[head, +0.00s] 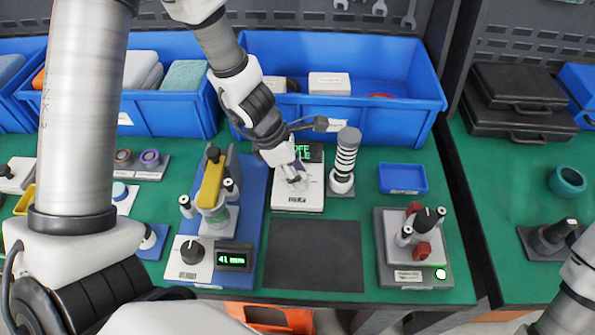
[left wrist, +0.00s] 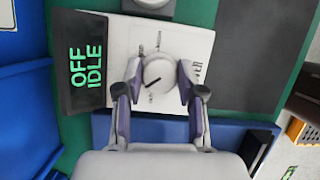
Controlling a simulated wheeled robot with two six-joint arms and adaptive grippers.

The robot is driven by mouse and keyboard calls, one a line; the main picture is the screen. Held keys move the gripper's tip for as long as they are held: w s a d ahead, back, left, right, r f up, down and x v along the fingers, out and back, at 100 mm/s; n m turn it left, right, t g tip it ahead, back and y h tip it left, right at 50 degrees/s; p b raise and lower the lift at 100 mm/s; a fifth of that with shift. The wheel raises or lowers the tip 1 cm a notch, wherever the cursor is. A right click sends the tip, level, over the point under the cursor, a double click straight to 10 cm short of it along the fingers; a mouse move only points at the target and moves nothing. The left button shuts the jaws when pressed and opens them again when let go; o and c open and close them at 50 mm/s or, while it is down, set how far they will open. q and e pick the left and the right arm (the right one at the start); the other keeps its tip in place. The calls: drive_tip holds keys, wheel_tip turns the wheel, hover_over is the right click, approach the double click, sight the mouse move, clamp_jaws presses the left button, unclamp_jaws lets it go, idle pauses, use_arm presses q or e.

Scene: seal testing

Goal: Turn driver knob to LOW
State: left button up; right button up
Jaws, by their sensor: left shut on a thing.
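The driver (head: 298,201) is a white box on the green table, with a dark display (head: 315,152) at its back. In the left wrist view the display (left wrist: 86,60) reads "OFF" and "IDLE" in green. The white round driver knob (left wrist: 157,68) has a dark pointer line and small labels around it, too small to read surely. My left gripper (head: 297,181) comes down over the driver. In the left wrist view its two fingers (left wrist: 160,80) are shut on opposite sides of the knob. My right gripper is out of view.
A banded cylinder (head: 345,160) stands close right of the driver. Left is a yellow-handled rig (head: 212,185) with a black knob (head: 192,251) and a "41 mm" display (head: 233,260). A black mat (head: 315,255) lies in front. Blue bins (head: 400,90) stand behind.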

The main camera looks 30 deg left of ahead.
use_arm(q)
drive_tip(key=shift+r+m+p, duration=0.2)
drive_tip(key=shift+m+p, duration=0.3)
drive_tip(key=shift+p, duration=0.5)
drive_tip(key=m+g+p, duration=0.1)
drive_tip(key=m+p, duration=0.2)
drive_tip(key=p, duration=0.2)
drive_tip(key=shift+m+g, duration=0.3)
drive_tip(key=shift+g, duration=0.1)
drive_tip(key=shift+w+f+m+g+p, duration=0.15)
drive_tip(key=shift+m+g+p, duration=0.55)
drive_tip(key=shift+m+p, duration=0.8)
drive_tip(key=o, duration=1.2)
drive_tip(key=shift+c, duration=0.2)
drive_tip(key=v, duration=1.1)
drive_tip(key=shift+a+r, duration=0.3)
drive_tip(key=shift+r, duration=0.05)
